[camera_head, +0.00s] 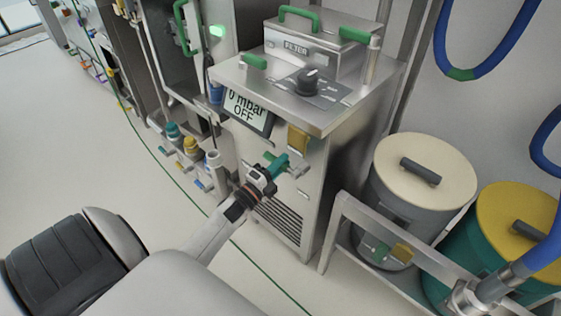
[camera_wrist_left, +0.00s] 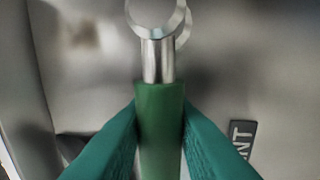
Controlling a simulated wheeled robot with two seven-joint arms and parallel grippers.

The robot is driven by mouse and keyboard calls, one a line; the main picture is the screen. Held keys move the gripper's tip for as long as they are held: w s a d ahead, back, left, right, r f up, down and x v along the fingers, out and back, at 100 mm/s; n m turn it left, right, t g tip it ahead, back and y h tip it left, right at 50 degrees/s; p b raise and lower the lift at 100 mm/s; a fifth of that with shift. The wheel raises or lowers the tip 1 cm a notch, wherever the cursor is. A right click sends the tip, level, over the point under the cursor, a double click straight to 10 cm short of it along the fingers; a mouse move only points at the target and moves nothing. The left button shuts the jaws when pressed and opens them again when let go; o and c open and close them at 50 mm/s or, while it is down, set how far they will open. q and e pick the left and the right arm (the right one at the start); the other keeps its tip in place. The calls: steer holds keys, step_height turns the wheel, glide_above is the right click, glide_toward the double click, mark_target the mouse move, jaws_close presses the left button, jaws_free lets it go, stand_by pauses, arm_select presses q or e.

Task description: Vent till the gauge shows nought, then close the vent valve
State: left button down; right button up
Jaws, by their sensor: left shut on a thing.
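My left gripper (camera_head: 267,177) is at the front of the steel cabinet (camera_head: 318,165), shut on the green handle (camera_head: 280,163) of the vent valve. In the left wrist view the two teal fingers press on both sides of the green handle (camera_wrist_left: 160,120), whose metal stem runs up to a round metal hub (camera_wrist_left: 158,15). A label (camera_wrist_left: 242,138) ending in "NT" is beside it. The gauge display (camera_head: 247,110) on the cabinet front reads "0 mbar OFF". My right gripper is not in view.
A black knob (camera_head: 309,80) and a box marked FILTER (camera_head: 310,48) are on the cabinet top. A cream-lidded bin (camera_head: 422,168) and a yellow-lidded bin (camera_head: 520,220) stand right behind a metal rail (camera_head: 400,232). Open floor (camera_head: 90,150) lies left.

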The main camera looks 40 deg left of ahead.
arm_select(q)
steer(key=c, duration=1.3)
jaws_free()
steer(key=shift+o, duration=0.2)
steer(key=v, duration=1.2)
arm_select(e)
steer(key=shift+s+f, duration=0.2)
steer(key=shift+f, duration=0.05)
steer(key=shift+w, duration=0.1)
